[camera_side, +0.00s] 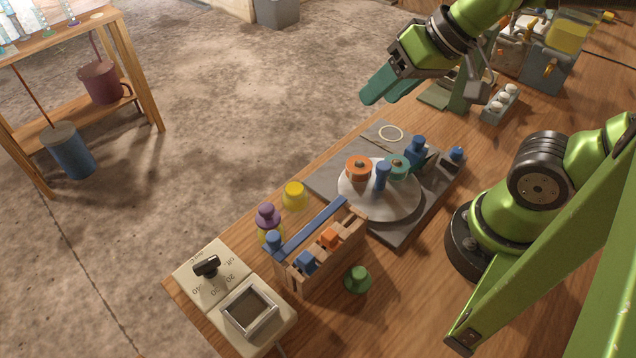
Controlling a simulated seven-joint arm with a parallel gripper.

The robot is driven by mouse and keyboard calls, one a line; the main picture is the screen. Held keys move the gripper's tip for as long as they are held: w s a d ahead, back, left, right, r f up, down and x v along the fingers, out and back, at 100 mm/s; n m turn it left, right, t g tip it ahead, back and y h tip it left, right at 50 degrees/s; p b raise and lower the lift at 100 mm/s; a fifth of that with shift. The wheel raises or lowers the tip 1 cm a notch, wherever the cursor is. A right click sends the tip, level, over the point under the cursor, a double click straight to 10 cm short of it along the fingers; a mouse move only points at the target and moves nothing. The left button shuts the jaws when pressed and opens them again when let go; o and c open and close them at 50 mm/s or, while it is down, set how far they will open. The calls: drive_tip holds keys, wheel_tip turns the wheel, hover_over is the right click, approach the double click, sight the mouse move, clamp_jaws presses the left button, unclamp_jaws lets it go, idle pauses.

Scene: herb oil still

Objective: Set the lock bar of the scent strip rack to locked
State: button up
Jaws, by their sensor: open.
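A small wooden rack (290,280) stands near the front edge of the table. A long blue bar (312,228) lies along its upper left side, with a blue knob (273,241) at its near end. It looks like the lock bar of the scent strip rack, but I cannot tell its setting. An orange block (329,237) and a blue block (306,262) sit in the rack. My gripper (376,97) has teal fingers and is open. It is up and to the right of the rack, well apart from it, in the air and holding nothing visible.
Behind the rack, a grey plate (400,235) carries a pale turntable (402,207) with several knobbed pieces. A beige box with a dial (208,268) stands in front. Yellow (294,195), purple (267,214) and green (358,278) pieces stand close around the rack.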

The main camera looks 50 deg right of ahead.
drive_tip(key=w+a+n+g, duration=0.3)
drive_tip(key=a+n+g, duration=0.1)
drive_tip(key=a, duration=0.7)
drive_tip(key=r+n+g+h, duration=0.1)
drive_tip(key=n+g+h, duration=0.1)
drive_tip(key=h, duration=0.1)
hover_over(273, 236)
wheel_tip(273, 236, down, 16)
drive_tip(key=shift+f, duration=0.15)
clamp_jaws()
